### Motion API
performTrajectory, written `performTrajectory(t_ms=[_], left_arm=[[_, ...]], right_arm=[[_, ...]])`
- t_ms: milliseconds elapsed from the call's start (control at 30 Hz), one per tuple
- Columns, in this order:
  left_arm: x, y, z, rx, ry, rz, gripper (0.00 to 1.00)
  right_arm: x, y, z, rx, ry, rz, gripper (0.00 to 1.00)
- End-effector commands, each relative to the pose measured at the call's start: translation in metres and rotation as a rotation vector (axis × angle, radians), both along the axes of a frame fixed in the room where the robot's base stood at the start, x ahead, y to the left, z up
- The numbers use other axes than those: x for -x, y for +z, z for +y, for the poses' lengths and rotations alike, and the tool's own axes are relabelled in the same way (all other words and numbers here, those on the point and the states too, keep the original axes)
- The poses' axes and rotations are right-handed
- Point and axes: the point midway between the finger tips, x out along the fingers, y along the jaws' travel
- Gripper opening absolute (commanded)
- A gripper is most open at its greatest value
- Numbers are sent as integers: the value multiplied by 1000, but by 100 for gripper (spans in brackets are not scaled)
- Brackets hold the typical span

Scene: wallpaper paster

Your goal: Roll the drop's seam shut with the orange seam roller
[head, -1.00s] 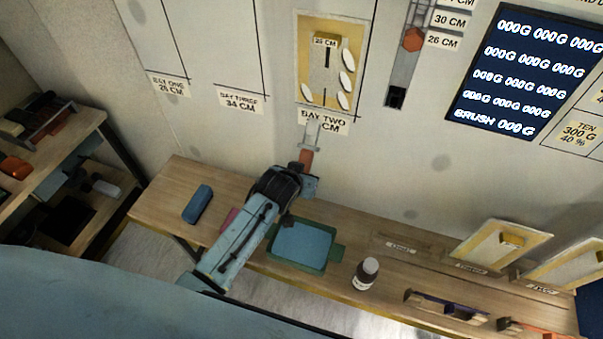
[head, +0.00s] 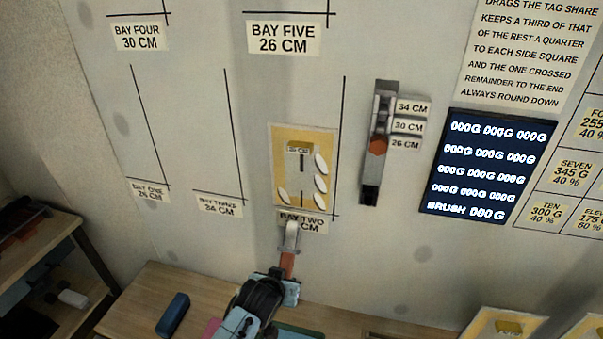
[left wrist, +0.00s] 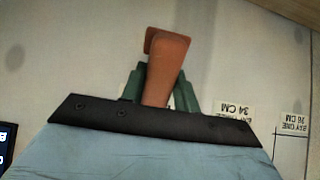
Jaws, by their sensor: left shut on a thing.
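The drop (head: 290,166) is a yellow and white panel on the wall in bay two, with several white oval patches along its lower and right parts and a dark vertical line in its middle. My left gripper (head: 289,276) is below it, shut on the orange handle of the seam roller (head: 288,262). The roller's pale metal head points up at the bay two label, just under the drop's lower edge; whether it touches the wall I cannot tell. In the left wrist view the orange handle (left wrist: 167,68) stands up between the green fingers. My right gripper is not in view.
A wooden bench (head: 140,300) runs along the wall, with a blue block (head: 173,315) on it. A grey slider gauge (head: 376,145) and a dark screen (head: 487,165) are on the wall to the right. Shelves (head: 45,265) stand at the left.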

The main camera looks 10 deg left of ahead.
Motion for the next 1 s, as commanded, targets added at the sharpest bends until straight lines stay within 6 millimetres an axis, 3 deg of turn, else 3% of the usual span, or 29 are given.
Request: performTrajectory(t_ms=[167, 600, 1000], left_arm=[[-5, 1, 0, 0, 0, -1, 2], [-40, 3, -2, 2, -1, 12, 1], [-43, 3, -2, 4, -1, 14, 1]], right_arm=[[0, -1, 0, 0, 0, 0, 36], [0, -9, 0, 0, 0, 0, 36], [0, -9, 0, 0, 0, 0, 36]])
